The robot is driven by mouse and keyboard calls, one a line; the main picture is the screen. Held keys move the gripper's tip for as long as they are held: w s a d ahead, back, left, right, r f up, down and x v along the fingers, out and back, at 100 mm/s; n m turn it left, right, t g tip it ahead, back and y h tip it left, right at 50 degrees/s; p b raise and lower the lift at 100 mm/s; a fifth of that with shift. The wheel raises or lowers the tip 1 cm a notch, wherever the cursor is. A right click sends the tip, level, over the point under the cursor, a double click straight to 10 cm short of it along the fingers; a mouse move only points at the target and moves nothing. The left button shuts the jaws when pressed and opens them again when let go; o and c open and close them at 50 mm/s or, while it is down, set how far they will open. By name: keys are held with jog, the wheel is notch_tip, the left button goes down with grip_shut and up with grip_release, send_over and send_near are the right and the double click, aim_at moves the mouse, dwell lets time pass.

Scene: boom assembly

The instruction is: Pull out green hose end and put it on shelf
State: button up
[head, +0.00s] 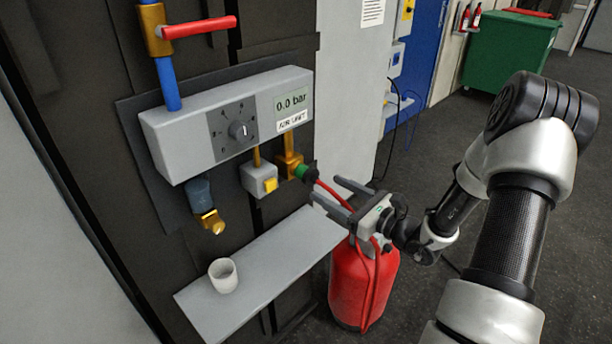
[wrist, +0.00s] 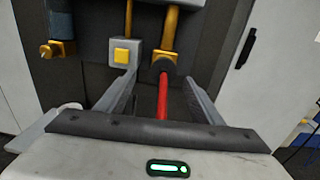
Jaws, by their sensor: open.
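The green hose end (head: 303,173) sits on the brass fitting (head: 289,160) under the grey control box, with a red hose (head: 332,192) running from it. In the wrist view the hose's dark end (wrist: 163,66) meets the brass pipe, and the red hose (wrist: 162,97) passes between my fingers. My gripper (head: 334,193) is open, its fingers pointing at the fitting from the right, short of the hose end. The fingers lie on either side of the hose in the wrist view (wrist: 164,88). The grey shelf (head: 262,268) is below, left of my gripper.
A white cup (head: 223,275) stands on the shelf's left part; the rest of the shelf top is clear. A yellow-button box (head: 260,179) hangs just left of the fitting. A red cylinder (head: 362,283) stands on the floor below my gripper.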

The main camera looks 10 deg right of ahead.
aim_at(317, 181)
jog(key=shift+w+d+f, duration=0.15)
jog(key=shift+d+f, duration=0.05)
jog(key=shift+d, duration=0.15)
jog(key=shift+a, duration=0.1)
jog(key=shift+b+x, duration=0.55)
jog(key=shift+x, duration=3.95)
jog(key=c, duration=1.4)
jog(key=shift+d, duration=0.2)
jog(key=shift+v, duration=2.9)
